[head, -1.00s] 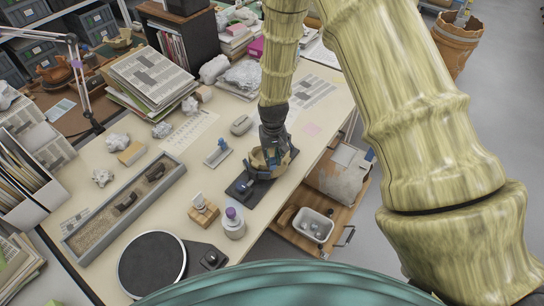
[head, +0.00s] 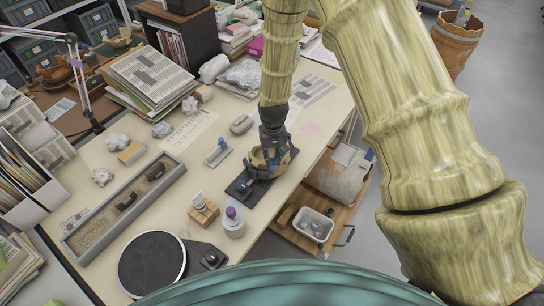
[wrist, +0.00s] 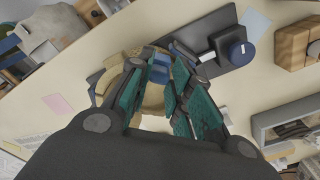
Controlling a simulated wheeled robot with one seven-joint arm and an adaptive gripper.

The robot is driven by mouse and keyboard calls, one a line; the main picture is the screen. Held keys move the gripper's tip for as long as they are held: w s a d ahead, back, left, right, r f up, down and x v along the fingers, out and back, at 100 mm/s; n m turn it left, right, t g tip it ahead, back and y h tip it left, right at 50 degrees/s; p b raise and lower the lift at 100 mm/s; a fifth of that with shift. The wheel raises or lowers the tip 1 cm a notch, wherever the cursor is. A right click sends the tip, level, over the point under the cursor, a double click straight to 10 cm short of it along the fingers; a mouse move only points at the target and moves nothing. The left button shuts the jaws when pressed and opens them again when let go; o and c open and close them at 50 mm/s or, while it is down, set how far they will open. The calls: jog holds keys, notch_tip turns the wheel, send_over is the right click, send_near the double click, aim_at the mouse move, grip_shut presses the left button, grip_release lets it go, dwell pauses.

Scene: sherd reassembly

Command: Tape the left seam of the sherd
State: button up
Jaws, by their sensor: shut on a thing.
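A tan pottery vessel (head: 257,160) stands on a dark base (head: 240,188) near the table's right edge. It also shows in the wrist view (wrist: 151,98), partly hidden behind my fingers. My gripper (head: 270,150) points down over the vessel. In the wrist view, its teal-padded fingers (wrist: 163,88) are closed at the vessel, and a small blue piece that looks like tape (wrist: 158,73) shows between them. The sherd's left seam is hidden or too small to make out. A small dispenser with a blue part (head: 217,152) stands left of the vessel.
A blue knob (wrist: 241,53) sits on the dark base beside the vessel. A white jar with a purple top (head: 233,224) and a wooden block (head: 203,212) stand nearby. A long grey tray (head: 120,205) and a black turntable (head: 151,264) lie to the left.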

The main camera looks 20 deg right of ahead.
dwell(0.4)
jog(key=o, duration=0.7)
jog(key=shift+o, duration=0.2)
notch_tip(320, 180, up, 12)
jog(key=shift+f, duration=0.1)
dwell(0.5)
jog(key=s+d+f+b, duration=0.1)
jog(key=s+f, duration=0.3)
jog(key=f, duration=0.3)
jog(key=s+f+b, duration=0.1)
jog(key=s+f, duration=0.3)
jog(key=f, duration=0.2)
jog(key=s+f+b, duration=0.1)
jog(key=s+f, duration=0.5)
jog(key=s, duration=0.3)
jog(key=s+d+f+b, duration=0.1)
jog(key=s+f+b, duration=0.1)
jog(key=s+f, duration=0.5)
jog(key=s+d+f+b, duration=0.1)
jog(key=s+f, duration=0.5)
jog(key=s, duration=0.6)
jog(key=shift+f+n+b, duration=0.15)
jog(key=shift+n+b, duration=0.25)
jog(key=shift+b, duration=0.35)
